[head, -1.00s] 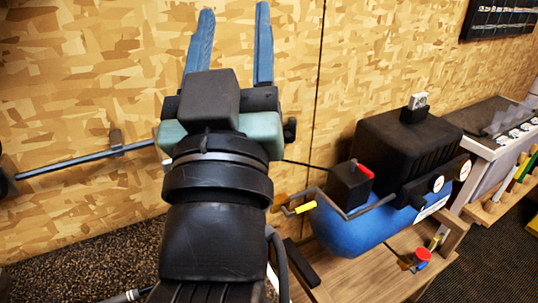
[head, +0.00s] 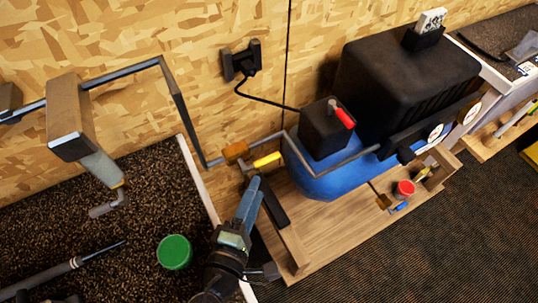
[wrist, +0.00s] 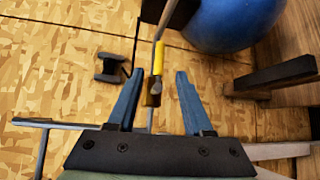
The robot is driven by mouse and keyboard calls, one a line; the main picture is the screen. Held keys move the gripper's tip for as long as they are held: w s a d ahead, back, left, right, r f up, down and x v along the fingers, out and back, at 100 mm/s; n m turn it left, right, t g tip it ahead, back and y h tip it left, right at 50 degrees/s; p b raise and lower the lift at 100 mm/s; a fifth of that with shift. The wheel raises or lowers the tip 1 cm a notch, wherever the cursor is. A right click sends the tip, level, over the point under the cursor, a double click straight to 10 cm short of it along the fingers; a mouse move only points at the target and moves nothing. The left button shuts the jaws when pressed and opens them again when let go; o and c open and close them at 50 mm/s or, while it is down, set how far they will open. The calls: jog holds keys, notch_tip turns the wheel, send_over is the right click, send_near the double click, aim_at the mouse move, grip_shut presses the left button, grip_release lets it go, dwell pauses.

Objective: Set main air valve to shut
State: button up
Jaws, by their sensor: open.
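The main air valve appears to be the brass body (head: 235,152) with a yellow lever (head: 266,160) on the grey pipe along the wall. The lever lies roughly along the pipe's line. In the wrist view the yellow lever (wrist: 158,60) and brass body (wrist: 153,93) sit between my open fingers, with a gap on each side. My gripper (head: 251,188) is just in front of and below the valve in the head view, and it also shows in the wrist view (wrist: 159,76). It holds nothing. One finger partly hides the other in the head view.
A compressor with a blue tank (head: 325,175), black cover (head: 405,75) and red lever (head: 341,116) stands right of the valve on a wooden stand (head: 330,225). A black wall outlet (head: 241,60) is above. A green round lid (head: 174,252) lies on the dark bench, left of my arm.

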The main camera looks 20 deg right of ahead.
aim_at(269, 157)
jog(key=p+x, duration=0.1)
jog(key=x, duration=0.9)
jog(key=shift+w, duration=0.15)
grip_shut()
dwell(1.0)
